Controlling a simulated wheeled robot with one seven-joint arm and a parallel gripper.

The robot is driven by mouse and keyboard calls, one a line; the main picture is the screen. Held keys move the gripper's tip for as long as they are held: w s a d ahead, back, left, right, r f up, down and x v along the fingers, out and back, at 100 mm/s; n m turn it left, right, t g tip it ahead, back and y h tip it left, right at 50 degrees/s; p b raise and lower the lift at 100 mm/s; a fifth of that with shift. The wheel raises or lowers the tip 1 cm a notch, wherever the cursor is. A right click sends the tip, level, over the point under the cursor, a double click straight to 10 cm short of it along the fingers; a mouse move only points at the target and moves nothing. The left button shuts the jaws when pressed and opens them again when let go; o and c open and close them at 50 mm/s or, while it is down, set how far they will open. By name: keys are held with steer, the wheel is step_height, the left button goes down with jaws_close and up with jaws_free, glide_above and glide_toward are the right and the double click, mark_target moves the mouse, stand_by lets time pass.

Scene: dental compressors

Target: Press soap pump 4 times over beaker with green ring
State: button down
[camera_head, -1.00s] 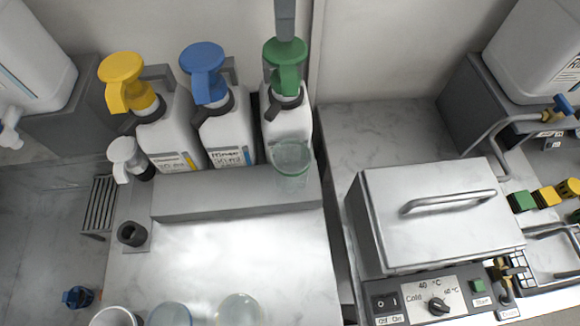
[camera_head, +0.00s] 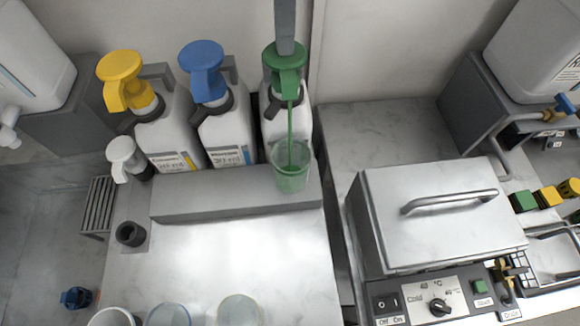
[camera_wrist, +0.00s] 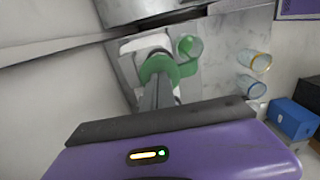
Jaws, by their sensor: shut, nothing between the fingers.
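A white bottle (camera_head: 275,124) with a green pump (camera_head: 286,60) stands at the right end of a grey ledge. A green stream (camera_head: 291,115) runs from its nozzle into the green-ringed beaker (camera_head: 291,180) on the ledge just in front. The beaker holds green liquid. My gripper (camera_head: 284,40) is shut and empty, its tip touching the top of the green pump from above. In the wrist view the shut fingers (camera_wrist: 158,88) meet the green pump head (camera_wrist: 160,66), with the beaker (camera_wrist: 188,47) beside it.
Bottles with a yellow pump (camera_head: 124,80) and a blue pump (camera_head: 203,70) stand close on the left. Other beakers (camera_head: 240,310) stand at the front edge. A steel lidded bath (camera_head: 430,215) is on the right. The counter before the ledge is clear.

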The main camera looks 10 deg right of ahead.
steer(key=shift+f, duration=1.1)
steer(key=shift+r, duration=0.2)
steer(key=shift+r+p, duration=2.25)
steer(key=shift+p, duration=0.1)
steer(key=shift+f, duration=0.1)
